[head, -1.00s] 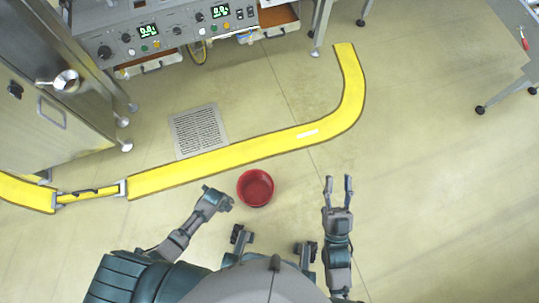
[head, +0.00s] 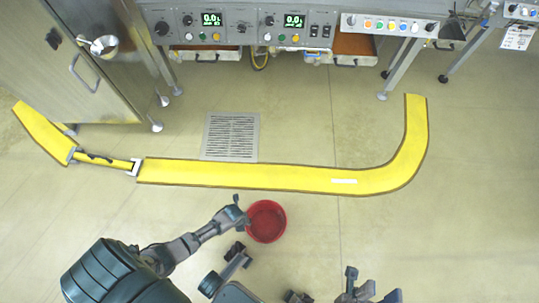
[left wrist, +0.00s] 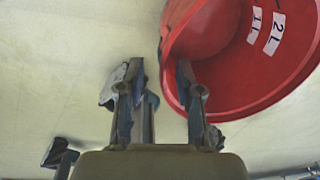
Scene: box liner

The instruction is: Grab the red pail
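The red pail (head: 266,221) stands on the floor in front of me, open side up in the head view. In the left wrist view the pail (left wrist: 215,95) fills the upper right, with white "1L" and "2L" labels inside. My left gripper (head: 238,214) is at the pail's left rim. In the left wrist view its two fingers (left wrist: 160,85) are apart; the right finger overlaps the pail and the left finger is outside it. I cannot tell whether either touches the rim. My right gripper (head: 373,286) is open and empty, low and right of the pail.
A yellow floor strip (head: 270,177) runs behind the pail and curves up at right. A floor grate (head: 231,136) lies beyond it. A control bench (head: 250,28) and a steel cabinet (head: 65,70) stand at the back. The floor at right is clear.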

